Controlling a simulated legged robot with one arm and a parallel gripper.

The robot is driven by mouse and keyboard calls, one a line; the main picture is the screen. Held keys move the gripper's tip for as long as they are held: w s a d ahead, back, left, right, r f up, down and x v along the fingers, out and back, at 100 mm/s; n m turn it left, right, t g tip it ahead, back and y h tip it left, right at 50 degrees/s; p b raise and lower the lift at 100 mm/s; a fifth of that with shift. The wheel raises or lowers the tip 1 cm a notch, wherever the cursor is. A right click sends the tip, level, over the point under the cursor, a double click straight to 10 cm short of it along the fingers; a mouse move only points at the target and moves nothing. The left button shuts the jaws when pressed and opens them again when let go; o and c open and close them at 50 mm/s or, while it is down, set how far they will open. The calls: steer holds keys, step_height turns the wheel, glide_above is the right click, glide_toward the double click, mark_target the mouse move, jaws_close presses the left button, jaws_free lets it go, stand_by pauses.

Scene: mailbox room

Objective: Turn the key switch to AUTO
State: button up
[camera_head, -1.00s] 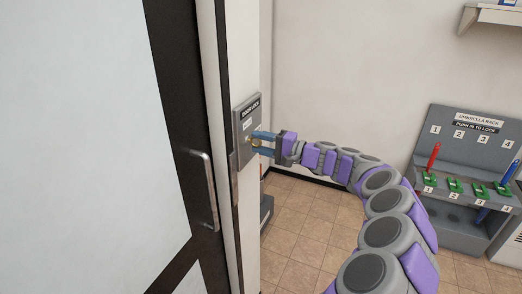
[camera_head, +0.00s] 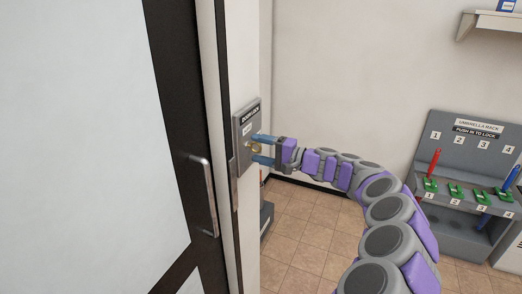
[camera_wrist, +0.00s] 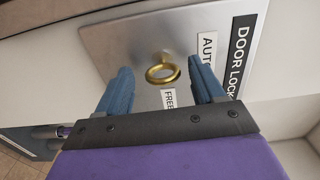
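The door lock plate (camera_head: 241,128) is a grey metal panel on the wall beside the door frame, with a "DOOR LOCK" label. In the wrist view the plate (camera_wrist: 118,42) carries an AUTO label (camera_wrist: 208,48) and a FREE label (camera_wrist: 168,99). A gold ring-shaped key (camera_wrist: 163,70) sticks out of the plate, and it also shows small in the head view (camera_head: 253,147). My gripper (camera_head: 263,149) is at the plate with its blue fingers spread, one on each side of the key. In the wrist view my gripper (camera_wrist: 160,88) shows clear gaps between both fingers and the key.
The door (camera_head: 85,120) with a metal pull handle (camera_head: 203,195) stands left of the plate. A grey umbrella rack (camera_head: 465,160) with red and blue umbrellas stands at the right. A shelf (camera_head: 495,25) is at upper right. Tiled floor between is free.

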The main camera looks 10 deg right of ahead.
steer(key=p+v, duration=0.3)
steer(key=v, duration=1.4)
steer(key=shift+d, duration=0.2)
steer(key=shift+a, duration=0.1)
steer(key=s+a+r+n+g, duration=0.2)
steer(key=s+a+g, duration=0.15)
steer(key=a, duration=0.35)
steer(key=s+a+r+n+g+h, duration=0.1)
steer(key=s+a+r+n+g, duration=0.15)
steer(key=s+a, duration=0.35)
steer(key=s+a+r+n+g, duration=0.2)
steer(key=s+a+g, duration=0.1)
steer(key=a, duration=0.5)
steer(key=s+a+f+n+g+h, duration=0.2)
steer(key=s+a+h, duration=0.1)
steer(key=s+a, duration=0.3)
steer(key=s+d+f+g+h, duration=0.15)
steer(key=s+f+h, duration=0.4)
steer(key=s, duration=0.65)
steer(key=s+d+f+h, duration=0.2)
steer(key=s+d+f, duration=0.1)
steer(key=s+d, duration=0.2)
steer(key=s+d+f+m+h, duration=0.1)
steer(key=s+d+f+h, duration=0.2)
steer(key=s+d, duration=0.3)
steer(key=shift+s+f, duration=0.55)
steer(key=shift+f, duration=0.2)
